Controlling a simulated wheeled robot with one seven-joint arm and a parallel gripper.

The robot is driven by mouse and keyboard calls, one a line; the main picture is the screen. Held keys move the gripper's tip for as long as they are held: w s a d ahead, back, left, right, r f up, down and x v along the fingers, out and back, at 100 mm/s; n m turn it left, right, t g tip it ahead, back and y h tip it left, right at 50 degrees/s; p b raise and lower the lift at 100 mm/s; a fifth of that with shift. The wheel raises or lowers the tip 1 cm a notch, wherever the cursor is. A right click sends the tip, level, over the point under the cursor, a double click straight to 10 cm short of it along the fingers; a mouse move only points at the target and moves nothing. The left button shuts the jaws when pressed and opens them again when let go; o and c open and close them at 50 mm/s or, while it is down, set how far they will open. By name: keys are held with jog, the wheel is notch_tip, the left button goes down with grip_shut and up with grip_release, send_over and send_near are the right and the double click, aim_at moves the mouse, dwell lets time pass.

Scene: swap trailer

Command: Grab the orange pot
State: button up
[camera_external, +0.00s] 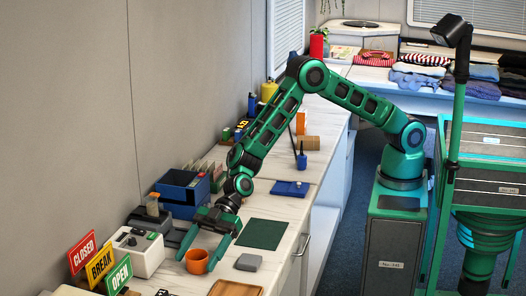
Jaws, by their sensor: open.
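The orange pot (196,262) stands upright on the white counter (281,208), near the front left of the view. It looks like a small open cup. My gripper (201,256) reaches down over the counter with its two green fingers spread. One finger is to the left of the pot and the other to its right, so the pot sits between or just in front of them. I cannot tell whether either finger touches the pot.
A white device (136,251) and signs, including a green OPEN sign (119,275), stand left of the pot. A grey block (248,262), a dark green mat (263,234) and a wooden tray (234,288) lie to its right. A blue bin (182,192) stands behind.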

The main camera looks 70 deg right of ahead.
jog(key=shift+w+a+f, duration=0.1)
jog(key=shift+a+f, duration=0.1)
jog(key=shift+a, duration=0.25)
jog(key=c, duration=1.1)
jog(key=shift+c, duration=0.2)
jog(key=shift+r, duration=0.15)
